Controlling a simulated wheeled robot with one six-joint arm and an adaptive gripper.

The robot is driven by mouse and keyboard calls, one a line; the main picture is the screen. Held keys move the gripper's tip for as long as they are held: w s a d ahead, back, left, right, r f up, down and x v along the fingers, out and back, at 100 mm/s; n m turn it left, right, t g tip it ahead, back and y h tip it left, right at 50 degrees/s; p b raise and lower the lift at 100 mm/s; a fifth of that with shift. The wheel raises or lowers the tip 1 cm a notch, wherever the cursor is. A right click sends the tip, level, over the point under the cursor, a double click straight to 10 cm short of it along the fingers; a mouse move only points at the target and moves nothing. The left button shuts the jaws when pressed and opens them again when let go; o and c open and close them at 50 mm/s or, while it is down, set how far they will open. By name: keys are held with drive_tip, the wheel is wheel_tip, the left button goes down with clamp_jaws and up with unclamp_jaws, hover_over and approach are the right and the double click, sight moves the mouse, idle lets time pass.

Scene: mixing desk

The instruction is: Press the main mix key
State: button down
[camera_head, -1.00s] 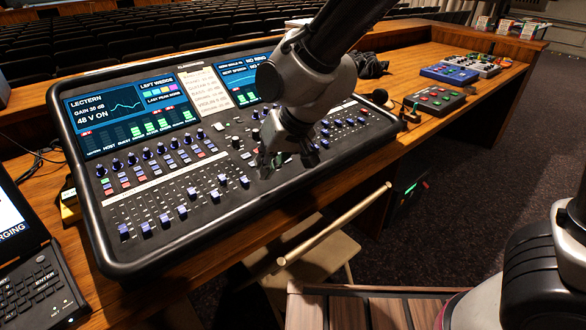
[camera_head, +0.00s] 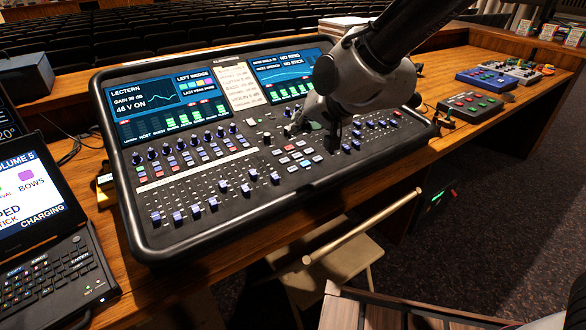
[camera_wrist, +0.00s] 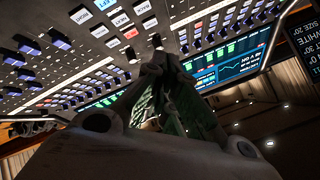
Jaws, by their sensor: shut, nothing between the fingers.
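The mixing desk (camera_head: 222,240) has rows of faders, knobs and two lit screens. A block of small white, red and blue keys (camera_head: 297,156) sits at its middle; key labels are too small to read, so I cannot tell which is the main mix key. My gripper (camera_head: 291,130) is shut and empty, low over the desk, just behind the key block and below the screens. In the wrist view, its fingertips (camera_wrist: 157,62) come together near a dark knob, with several labelled keys (camera_wrist: 118,22) close by. I cannot tell whether they touch the surface.
A laptop (camera_head: 50,250) stands at the left. Pedal-like boxes (camera_head: 470,104) lie on the wooden desk at the right. A chair with a rail (camera_head: 365,228) stands in front. Dark seat rows lie behind.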

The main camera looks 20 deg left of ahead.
sight(297, 168)
drive_tip(key=shift+w+a+f, duration=0.15)
drive_tip(key=shift+a+f, duration=0.05)
drive_tip(key=shift+f, duration=2)
drive_tip(key=shift+w+a+f, duration=0.1)
drive_tip(key=shift+a+f, duration=0.05)
drive_tip(key=shift+f, duration=2)
drive_tip(key=shift+f, duration=0.1)
drive_tip(key=shift+f, duration=0.3)
drive_tip(key=shift+a+f, duration=0.1)
drive_tip(key=shift+f, duration=0.25)
drive_tip(key=shift+r, duration=0.8)
drive_tip(key=shift+r, duration=0.1)
drive_tip(key=r, duration=0.4)
drive_tip(key=shift+s+d+r, duration=0.15)
drive_tip(key=shift+d+r, duration=0.15)
drive_tip(key=shift+r, duration=0.1)
